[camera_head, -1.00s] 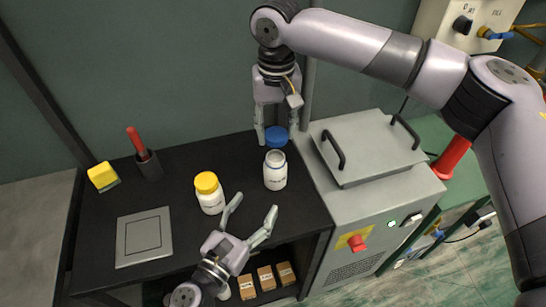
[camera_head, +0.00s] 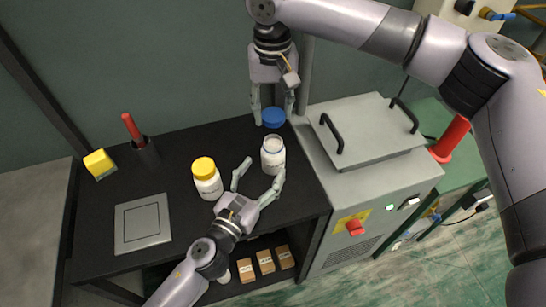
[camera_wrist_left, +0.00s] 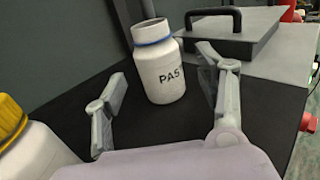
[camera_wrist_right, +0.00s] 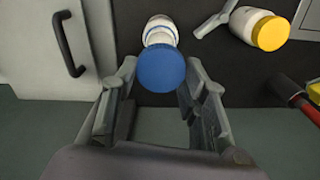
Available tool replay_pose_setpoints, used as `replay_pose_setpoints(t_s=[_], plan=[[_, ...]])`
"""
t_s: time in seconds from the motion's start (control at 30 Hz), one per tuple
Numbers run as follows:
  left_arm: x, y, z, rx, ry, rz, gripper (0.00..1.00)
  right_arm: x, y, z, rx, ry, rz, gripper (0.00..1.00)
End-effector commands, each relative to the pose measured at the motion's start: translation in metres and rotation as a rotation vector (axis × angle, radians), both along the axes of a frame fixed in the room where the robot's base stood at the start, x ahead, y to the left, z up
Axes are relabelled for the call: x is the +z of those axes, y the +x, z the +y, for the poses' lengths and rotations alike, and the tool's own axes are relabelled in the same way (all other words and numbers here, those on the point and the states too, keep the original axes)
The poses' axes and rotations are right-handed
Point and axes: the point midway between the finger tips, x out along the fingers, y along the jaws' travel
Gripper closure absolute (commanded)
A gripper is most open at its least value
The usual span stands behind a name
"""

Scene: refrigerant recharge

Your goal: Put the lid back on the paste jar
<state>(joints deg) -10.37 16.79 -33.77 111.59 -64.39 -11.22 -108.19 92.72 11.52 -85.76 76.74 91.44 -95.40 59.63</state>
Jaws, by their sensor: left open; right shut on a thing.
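The white paste jar (camera_head: 273,157) stands upright and lidless on the black bench. It also shows in the left wrist view (camera_wrist_left: 158,75), marked "PAS", and in the right wrist view (camera_wrist_right: 159,32). My right gripper (camera_head: 273,112) is shut on the blue lid (camera_head: 273,118) and holds it beyond the jar in the head view, apart from it. The lid also shows between the fingers in the right wrist view (camera_wrist_right: 161,69). My left gripper (camera_head: 260,174) is open and empty.
A yellow-lidded white jar (camera_head: 207,180) stands left of my left gripper. A grey square plate (camera_head: 142,224), a yellow sponge (camera_head: 99,163) and a dark cup (camera_head: 147,153) with a red-handled tool are further left. A grey machine (camera_head: 365,140) with handles borders the bench on the right.

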Motion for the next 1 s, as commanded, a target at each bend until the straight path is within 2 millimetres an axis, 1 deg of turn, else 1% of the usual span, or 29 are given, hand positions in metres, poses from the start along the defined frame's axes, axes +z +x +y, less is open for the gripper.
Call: replay_pose_setpoints(t_s=[0.03,0.1,0.2,0.4,0.57,0.8,0.83,1.0], plan=[[0.002,0.009,-0.004,-0.001,0.001,-0.004,0.36,0.0,0.0,0.0,0.0,0.0,0.0,0.68],[0.001,0.021,-0.01,0.0,0.0,-0.003,0.36,0.0,0.0,0.0,0.0,0.0,0.0,0.68],[0.001,0.036,-0.018,0.0,0.0,-0.002,0.36,0.0,0.0,0.0,0.0,0.0,0.0,0.68],[0.0,0.055,-0.028,0.0,0.0,0.0,0.36,0.0,0.0,0.0,0.0,0.0,0.0,0.68],[0.0,0.06,-0.03,0.0,0.001,0.0,0.36,0.0,0.0,0.0,0.0,0.0,0.0,0.68],[0.0,0.06,-0.03,0.0,0.0,0.001,0.36,0.0,0.0,0.0,0.0,0.0,0.0,0.68],[0.0,0.06,-0.03,0.0,0.0,0.001,0.36,0.0,0.0,0.0,0.0,0.0,0.0,0.68],[0.0,0.06,-0.03,0.0,0.0,0.0,0.48,0.0,0.0,0.0,0.0,0.0,0.0,0.68]])
